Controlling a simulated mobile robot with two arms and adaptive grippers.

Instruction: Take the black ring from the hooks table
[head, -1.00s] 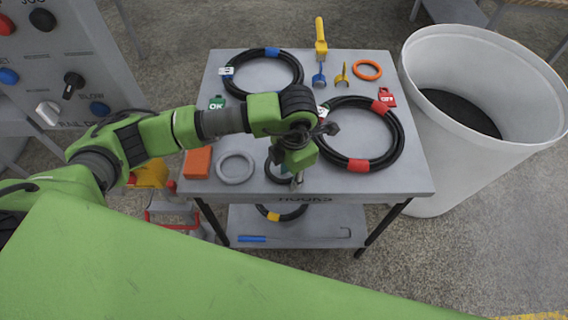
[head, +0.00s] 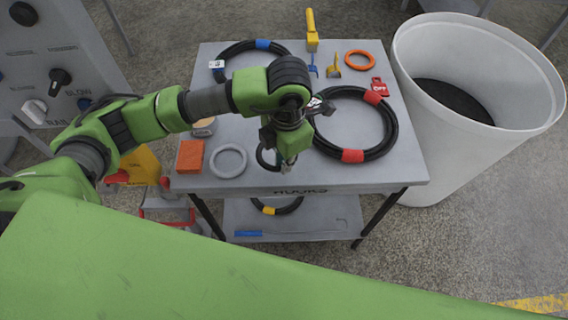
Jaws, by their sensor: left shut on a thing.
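The small black ring (head: 259,157) is at the front middle of the grey hooks table (head: 225,184). Only its left part shows as a dark curve; my gripper hides the rest. My left gripper (head: 284,164) points down over the ring's right side and is shut on it. I cannot tell whether the ring is clear of the table top. My right gripper is not in view.
A grey ring (head: 228,161) and an orange block (head: 190,156) lie left of the black ring. A large black hose coil (head: 388,122) lies close on the right. A white bin (head: 459,165) stands beside the table's right edge.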

